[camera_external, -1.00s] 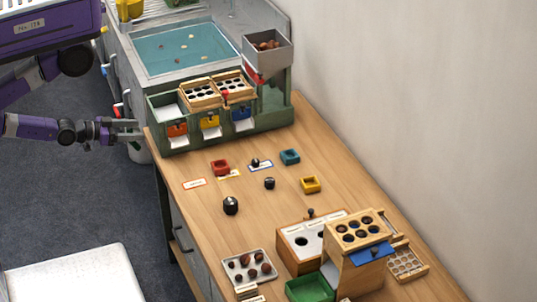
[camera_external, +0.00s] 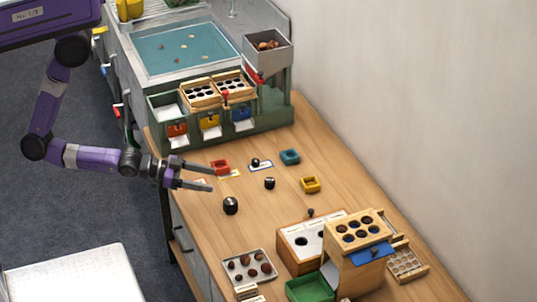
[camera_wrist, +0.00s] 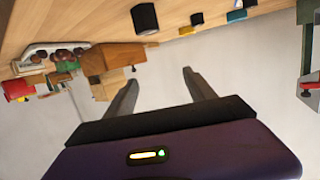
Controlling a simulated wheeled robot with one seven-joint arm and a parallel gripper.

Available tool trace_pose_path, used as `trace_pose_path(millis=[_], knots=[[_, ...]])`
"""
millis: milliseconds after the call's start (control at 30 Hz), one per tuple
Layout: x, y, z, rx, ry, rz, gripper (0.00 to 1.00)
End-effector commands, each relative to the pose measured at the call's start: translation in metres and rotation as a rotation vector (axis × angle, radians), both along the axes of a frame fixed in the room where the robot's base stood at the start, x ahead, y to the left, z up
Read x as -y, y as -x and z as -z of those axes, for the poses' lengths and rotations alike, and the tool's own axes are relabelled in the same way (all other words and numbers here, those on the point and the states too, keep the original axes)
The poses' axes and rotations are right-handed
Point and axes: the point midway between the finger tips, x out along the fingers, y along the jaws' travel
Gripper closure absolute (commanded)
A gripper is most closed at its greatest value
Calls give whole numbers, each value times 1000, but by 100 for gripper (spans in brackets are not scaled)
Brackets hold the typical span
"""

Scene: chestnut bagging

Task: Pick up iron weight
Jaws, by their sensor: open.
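Several dark iron weights stand on the wooden table. The largest (camera_external: 230,206) is a black cylinder with a light mark on top, a little below and right of my gripper in the outside view. A smaller black weight (camera_external: 269,183) is further right, and another (camera_external: 255,162) sits on a blue-edged card. My gripper (camera_external: 212,180) is open and empty, its fingers pointing right over the left table edge. In the wrist view a black weight (camera_wrist: 144,18) shows at the top, beyond the open fingers (camera_wrist: 161,76), not between them. A smaller dark one (camera_wrist: 197,18) is right of it.
A green rack (camera_external: 262,122) stands behind. A tray of chestnuts (camera_external: 268,277) and wooden boxes (camera_external: 347,270) are at the front. The middle left tabletop is clear.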

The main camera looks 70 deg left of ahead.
Motion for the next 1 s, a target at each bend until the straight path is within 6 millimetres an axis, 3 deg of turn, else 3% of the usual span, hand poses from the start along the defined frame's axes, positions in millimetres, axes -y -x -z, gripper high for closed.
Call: trace_pose_path(millis=[100,200,1000], knots=[[24,-7,32,-64,-56,21,36],[17,1,58,-134,-85,-8,36],[38,-64,93,-147,-68,-20,36]])
